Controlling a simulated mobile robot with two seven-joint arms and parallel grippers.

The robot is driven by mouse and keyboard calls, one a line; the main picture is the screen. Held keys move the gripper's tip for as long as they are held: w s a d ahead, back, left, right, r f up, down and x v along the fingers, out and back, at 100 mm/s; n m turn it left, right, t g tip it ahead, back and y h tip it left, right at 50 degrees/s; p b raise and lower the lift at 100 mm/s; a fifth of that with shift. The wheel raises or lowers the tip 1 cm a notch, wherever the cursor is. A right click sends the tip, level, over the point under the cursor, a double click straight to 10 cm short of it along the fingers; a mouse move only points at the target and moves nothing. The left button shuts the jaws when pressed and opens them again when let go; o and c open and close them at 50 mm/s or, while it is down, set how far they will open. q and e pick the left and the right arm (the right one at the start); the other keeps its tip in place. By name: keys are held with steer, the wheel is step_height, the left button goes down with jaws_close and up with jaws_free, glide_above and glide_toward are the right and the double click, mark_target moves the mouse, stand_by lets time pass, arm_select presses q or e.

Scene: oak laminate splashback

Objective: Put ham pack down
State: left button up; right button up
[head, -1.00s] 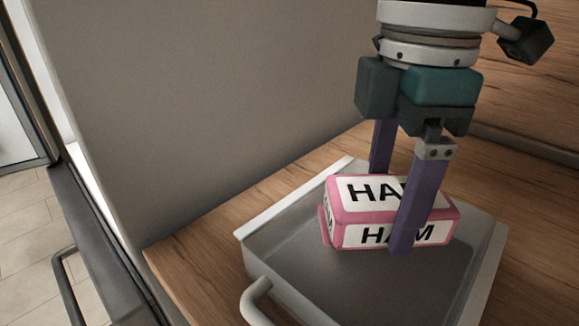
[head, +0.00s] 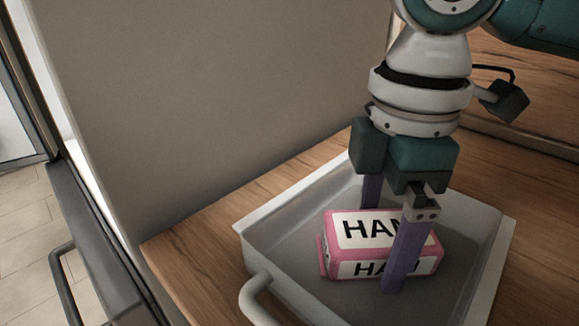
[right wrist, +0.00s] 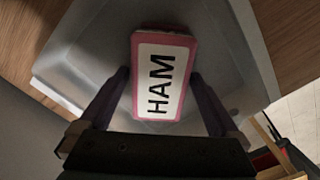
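The ham pack (head: 352,262), a pink box with white "HAM" labels, sits in the grey tray (head: 470,297), upright and low over its floor. My right gripper (head: 388,250) is around the pack, with one finger on its near side and one behind it. In the right wrist view the pack (right wrist: 164,90) lies between the two fingertips (right wrist: 160,76), with a narrow gap at the left finger. The fingers look slightly open. The far fingertip is hidden behind the pack in the head view. My left gripper is not in view.
The tray has raised walls and a rounded handle (head: 256,300) at its front left. It stands on a wooden counter (head: 195,245). A plain grey panel (head: 210,100) rises behind and left. Tray floor is free around the pack.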

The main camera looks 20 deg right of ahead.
mark_target(383, 229)
step_height(383, 229, up, 12)
steer(key=p, duration=0.2)
steer(key=shift+r+p, duration=0.15)
steer(key=shift+p, duration=0.2)
stand_by(0.3)
